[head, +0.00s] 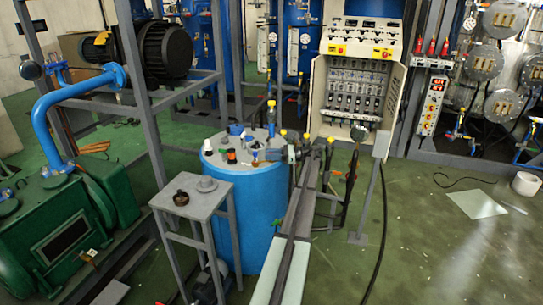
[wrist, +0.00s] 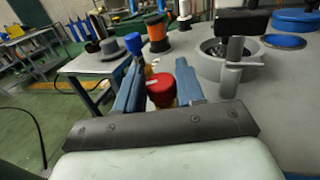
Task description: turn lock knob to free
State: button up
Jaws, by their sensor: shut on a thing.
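A red knob (wrist: 161,92) with a yellow part beneath it sits between the two blue-grey fingers of my gripper (wrist: 161,72) in the wrist view. The fingers are shut on the red knob, one on each side. Their contact with its sides is partly hidden by the fingers and the gripper body. In the head view, my arm reaches over the right side of the blue tank (head: 240,215). The fingers and the knob are too small to make out clearly there.
An orange-and-black fitting (wrist: 155,30), a blue cap (wrist: 133,42) and a grey valve handle (wrist: 236,65) stand close around my gripper. A small grey stand (head: 192,196) is left of the tank. A control cabinet (head: 355,85) stands behind. Open floor lies to the right.

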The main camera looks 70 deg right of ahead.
jog(key=o, duration=0.9)
jog(key=v, duration=1.3)
jog(key=shift+s+d, duration=0.2)
jog(key=shift+s, duration=0.1)
